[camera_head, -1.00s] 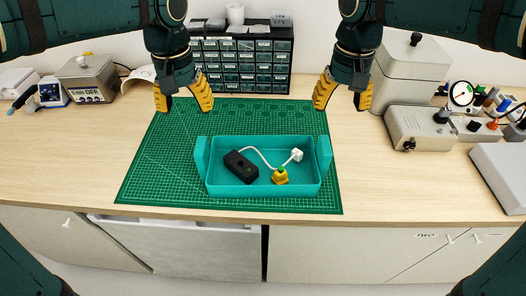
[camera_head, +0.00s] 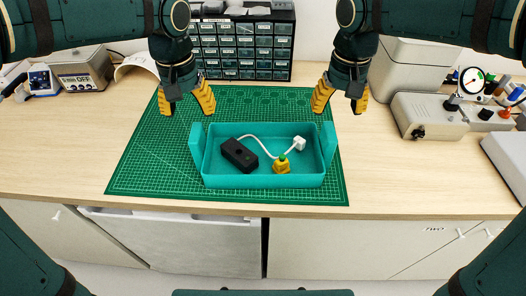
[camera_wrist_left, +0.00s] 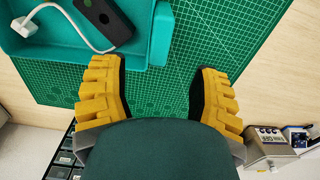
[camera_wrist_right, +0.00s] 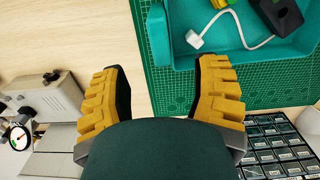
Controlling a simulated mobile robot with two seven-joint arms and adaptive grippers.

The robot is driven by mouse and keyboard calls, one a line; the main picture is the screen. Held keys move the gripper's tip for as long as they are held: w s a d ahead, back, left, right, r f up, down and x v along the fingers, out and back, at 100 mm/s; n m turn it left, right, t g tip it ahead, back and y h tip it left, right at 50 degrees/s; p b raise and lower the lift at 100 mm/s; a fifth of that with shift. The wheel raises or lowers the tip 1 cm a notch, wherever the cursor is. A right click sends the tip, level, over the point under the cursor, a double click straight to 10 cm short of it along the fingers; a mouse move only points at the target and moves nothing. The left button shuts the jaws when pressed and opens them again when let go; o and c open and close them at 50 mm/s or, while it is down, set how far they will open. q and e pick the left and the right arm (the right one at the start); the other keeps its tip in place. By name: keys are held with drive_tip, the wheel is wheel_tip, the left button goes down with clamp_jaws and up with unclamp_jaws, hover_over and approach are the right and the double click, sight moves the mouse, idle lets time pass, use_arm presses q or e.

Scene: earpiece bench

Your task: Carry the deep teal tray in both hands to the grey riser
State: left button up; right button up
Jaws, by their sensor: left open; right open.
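The deep teal tray (camera_head: 263,181) lies on the green mat, with a raised wall at its left and right ends. It holds a black box (camera_head: 239,154), a yellow piece with a green top (camera_head: 282,164) and a white plug (camera_head: 299,143) on a white cable. My left gripper (camera_head: 188,108) is open and empty, above and behind the tray's left end. My right gripper (camera_head: 339,108) is open and empty, above and behind its right end. The tray also shows in the left wrist view (camera_wrist_left: 160,35) and right wrist view (camera_wrist_right: 157,35), apart from the fingers.
A light grey block (camera_head: 506,160) at the right edge may be the riser; it is partly cut off. A drawer cabinet (camera_head: 245,50) stands behind. A beige instrument (camera_head: 428,118) is at right, a metal bath (camera_head: 82,68) at left. Bare bench lies right of the mat (camera_head: 125,180).

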sight(198, 141)
use_arm(q)
wheel_tip(198, 141, down, 11)
drive_tip(key=shift+r, duration=0.1)
use_arm(e)
wheel_tip(198, 141, down, 11)
drive_tip(key=shift+r, duration=0.1)
use_arm(q)
drive_tip(key=shift+o, duration=0.2)
use_arm(e)
drive_tip(key=shift+o, duration=0.2)
use_arm(q)
clamp_jaws()
use_arm(e)
clamp_jaws()
